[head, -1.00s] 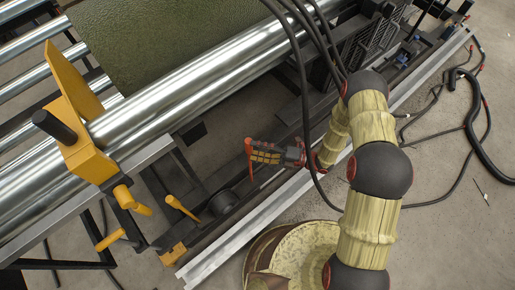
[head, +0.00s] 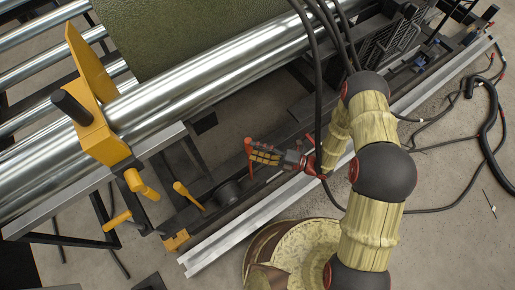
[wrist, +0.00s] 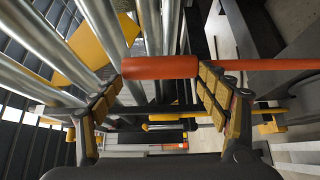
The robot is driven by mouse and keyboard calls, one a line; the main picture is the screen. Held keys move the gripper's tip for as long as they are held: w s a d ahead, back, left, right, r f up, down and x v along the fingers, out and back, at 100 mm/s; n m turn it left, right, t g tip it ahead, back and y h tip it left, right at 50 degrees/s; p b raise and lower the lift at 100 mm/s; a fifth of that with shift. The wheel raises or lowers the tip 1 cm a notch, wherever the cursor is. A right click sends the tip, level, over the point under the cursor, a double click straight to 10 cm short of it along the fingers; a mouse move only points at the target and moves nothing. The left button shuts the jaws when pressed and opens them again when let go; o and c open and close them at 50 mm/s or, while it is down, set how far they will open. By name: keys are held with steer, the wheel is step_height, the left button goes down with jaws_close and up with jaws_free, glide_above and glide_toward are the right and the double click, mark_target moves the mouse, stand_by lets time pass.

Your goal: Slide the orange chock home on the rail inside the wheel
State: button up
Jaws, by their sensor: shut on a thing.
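My gripper (head: 257,156) is shut on an orange cylinder (wrist: 160,67). In the wrist view the cylinder lies across between the padded fingertips, and a thinner orange rod (wrist: 270,64) runs off it to the right. In the head view the held piece (head: 249,147) is a short red-orange bar above the dark rail bed. I cannot tell whether it belongs to the chock. A dark round wheel (head: 228,193) sits in the bed, below and left of my gripper. A yellow-orange block (head: 177,240) sits at the rail's near end. The pale metal rail (head: 245,228) runs below my gripper.
Shiny rollers (head: 215,73) and green turf (head: 185,35) lie up and left. A tall yellow bracket (head: 103,143) and yellow levers (head: 186,194) stand at the left. Black hoses (head: 311,75) hang beside my arm. Cables (head: 489,130) lie on the right-hand floor.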

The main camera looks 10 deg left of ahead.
steer(key=shift+r, duration=0.1)
steer(key=o, duration=2.2)
steer(key=d, duration=1.2)
steer(key=shift+s, duration=0.2)
